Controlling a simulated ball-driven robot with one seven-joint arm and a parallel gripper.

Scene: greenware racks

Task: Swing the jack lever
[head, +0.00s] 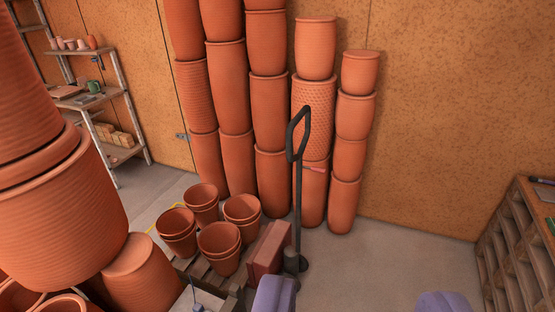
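The jack lever (298,190) is a dark upright handle with a long loop at its top, standing right of the picture's middle. Its shaft drops to a dark round foot at the floor. A small reddish piece (314,169) shows beside the shaft; I cannot tell whether it is fixed to it. My gripper (360,299) shows only as two purple-grey fingers at the bottom edge. They are wide apart, with bare floor seen between them. The fingers are nearer to me than the lever and appear apart from it.
A low wooden pallet (231,284) with several terracotta pots (219,240) and reddish blocks (268,248) lies left of the lever. Tall pot stacks (268,100) stand behind it. Large pots (60,210) crowd the left. A wooden rack (520,250) stands right. Floor (385,255) is clear between.

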